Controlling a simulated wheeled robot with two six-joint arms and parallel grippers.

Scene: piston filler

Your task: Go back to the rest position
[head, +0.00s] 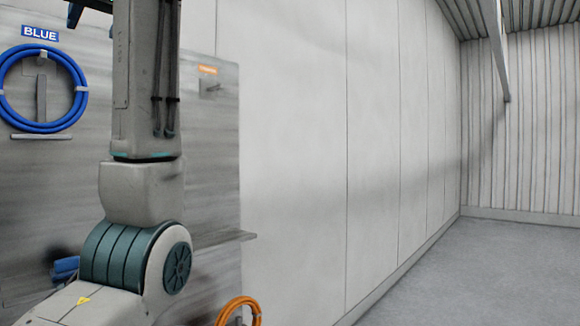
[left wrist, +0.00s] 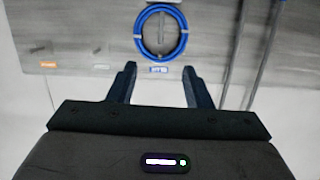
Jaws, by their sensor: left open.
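My left arm (head: 145,170) rises through the left part of the head view, its upper end cut off by the top edge. A dark piece at the top left there looks like part of my left gripper (head: 78,12). In the left wrist view the two dark fingers of my left gripper (left wrist: 160,70) stand apart with nothing between them. Beyond their tips a blue hose coil (left wrist: 160,32) hangs on the grey panel (left wrist: 100,30), apart from the fingers. My right gripper is not in view.
The blue coil (head: 42,88) hangs under a BLUE label (head: 40,33) on the grey panel (head: 215,150). An orange label (head: 208,70) is right of my arm. An orange hose (head: 240,308) shows at the bottom. The floor (head: 480,270) at the right is clear.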

